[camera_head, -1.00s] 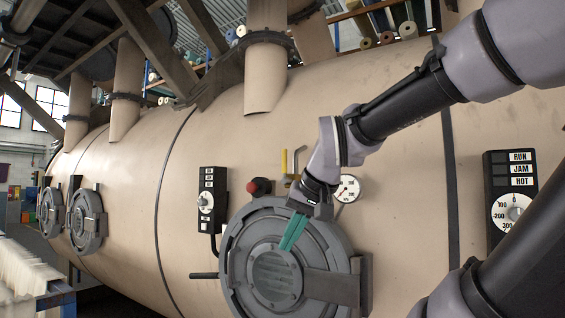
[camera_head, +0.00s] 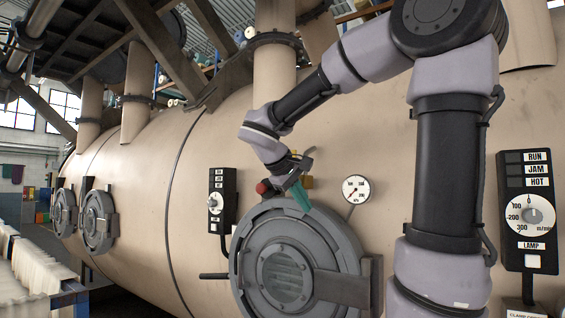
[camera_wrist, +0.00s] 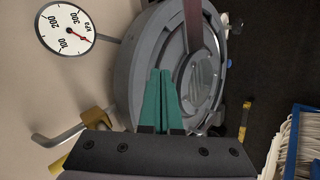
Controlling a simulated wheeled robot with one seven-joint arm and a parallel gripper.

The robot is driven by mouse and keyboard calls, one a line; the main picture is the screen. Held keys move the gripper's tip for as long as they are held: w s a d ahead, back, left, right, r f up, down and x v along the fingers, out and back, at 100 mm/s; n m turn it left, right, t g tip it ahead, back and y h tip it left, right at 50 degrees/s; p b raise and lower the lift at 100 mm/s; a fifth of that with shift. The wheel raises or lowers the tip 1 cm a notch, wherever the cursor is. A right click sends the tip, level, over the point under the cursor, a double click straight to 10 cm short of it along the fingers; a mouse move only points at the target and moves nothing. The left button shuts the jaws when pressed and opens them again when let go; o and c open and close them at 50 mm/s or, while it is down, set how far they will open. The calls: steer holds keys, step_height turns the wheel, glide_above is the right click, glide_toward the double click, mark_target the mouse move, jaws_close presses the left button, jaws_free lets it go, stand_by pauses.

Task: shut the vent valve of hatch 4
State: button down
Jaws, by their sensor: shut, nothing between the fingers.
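The nearest hatch is a large round grey door (camera_head: 345,235) with a glass window, low in the middle of the head view; no number is readable on it. It also fills the middle of the wrist view (camera_wrist: 150,50). The vent valve's yellow body (camera_head: 307,183) is mostly hidden behind my gripper. In the wrist view a brass-yellow block (camera_wrist: 95,117) with a bent grey pipe (camera_wrist: 55,137) shows beside my gripper, with a yellow edge partly hidden below. My gripper (camera_head: 304,207) is shut and empty, its green fingers (camera_wrist: 160,73) in front of the hatch's upper rim.
A red knob (camera_head: 263,187) is just left of my gripper. A pressure gauge (camera_head: 356,189) stands to the right. Control boxes are at left (camera_head: 221,200) and right (camera_head: 531,210). Two more hatches (camera_head: 98,222) are farther left. A white-filled cart (camera_head: 30,270) stands lower left.

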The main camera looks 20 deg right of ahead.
steer(key=w+a+r+n+t+h, duration=0.3)
steer(key=w+a+r+t+h, duration=0.2)
steer(key=w+a+r, duration=0.6)
steer(key=w+r+h, duration=0.1)
steer(key=w+h, duration=0.1)
steer(key=w, duration=0.1)
steer(key=shift+r+t, duration=0.25)
steer(key=shift+t, duration=0.05)
steer(key=shift+w, duration=0.1)
steer(key=w+d, duration=0.2)
steer(key=d, duration=0.9)
steer(key=shift+w, duration=0.35)
